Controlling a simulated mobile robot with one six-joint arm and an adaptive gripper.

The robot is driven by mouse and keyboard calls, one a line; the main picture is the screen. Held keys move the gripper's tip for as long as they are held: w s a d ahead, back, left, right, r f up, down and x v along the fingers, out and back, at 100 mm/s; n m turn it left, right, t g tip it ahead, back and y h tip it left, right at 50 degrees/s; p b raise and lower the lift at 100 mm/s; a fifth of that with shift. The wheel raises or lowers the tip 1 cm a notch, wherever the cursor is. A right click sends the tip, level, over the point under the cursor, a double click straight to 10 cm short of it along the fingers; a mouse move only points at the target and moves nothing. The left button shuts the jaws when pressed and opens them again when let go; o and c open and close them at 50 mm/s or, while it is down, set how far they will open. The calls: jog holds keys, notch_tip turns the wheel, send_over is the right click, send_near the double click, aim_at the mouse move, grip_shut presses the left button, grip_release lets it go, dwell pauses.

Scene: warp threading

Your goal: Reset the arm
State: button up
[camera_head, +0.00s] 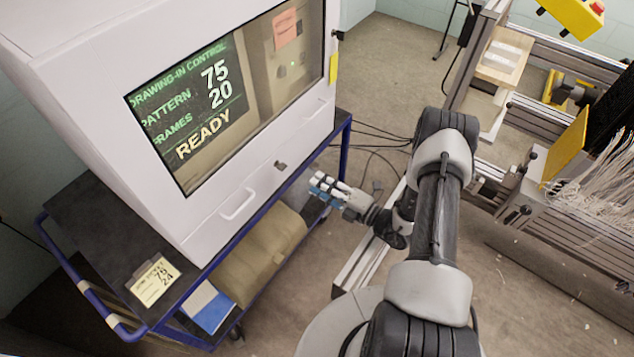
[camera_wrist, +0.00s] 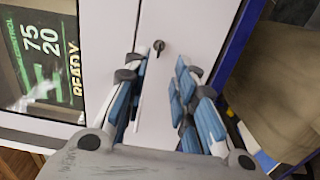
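My arm reaches out from the bottom of the head view, and my gripper (camera_head: 326,186) hangs in front of the cart beside the white control cabinet (camera_head: 290,150). In the wrist view my gripper (camera_wrist: 166,64) is open. Its blue-padded fingers stand apart with nothing between them. A dark key lock (camera_wrist: 159,46) on the cabinet front shows just beyond the left fingertip. The lock also shows in the head view (camera_head: 280,165), left of the gripper. I see no contact between fingers and cabinet.
The cabinet screen (camera_head: 215,105) reads pattern 75, frames 20, READY. A drawer handle (camera_head: 239,204) sits below it. A paper card (camera_head: 154,281) showing 75 and 24 lies on the blue cart's top (camera_head: 75,222). A metal frame with white threads (camera_head: 590,185) stands right. Open floor lies behind.

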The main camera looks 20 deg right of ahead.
jog(key=shift+r, duration=0.1)
dwell(0.3)
jog(key=s+a+r+n+g+y, duration=0.1)
jog(key=a+r+n+g+y, duration=0.3)
jog(key=r+n, duration=0.3)
jog(key=s+a+r+n+g+y, duration=0.1)
jog(key=a+r+n+g, duration=0.35)
jog(key=r+n, duration=0.2)
jog(key=s+a+r+n+g+h, duration=0.2)
jog(key=s+a+r+n+g, duration=0.45)
jog(key=s+r+n, duration=0.45)
jog(key=s+r+n+h, duration=0.3)
jog(key=s+n+h, duration=0.35)
jog(key=n, duration=0.45)
jog(key=s+d+r+n+t+h, duration=0.4)
jog(key=s+d+r+n+h, duration=0.1)
jog(key=n, duration=0.7)
jog(key=shift+s+d+r+t+h, duration=0.35)
jog(key=shift+s+d+h, duration=0.35)
jog(key=shift+d, duration=0.6)
jog(key=shift+o, duration=0.2)
jog(key=shift+f, duration=0.1)
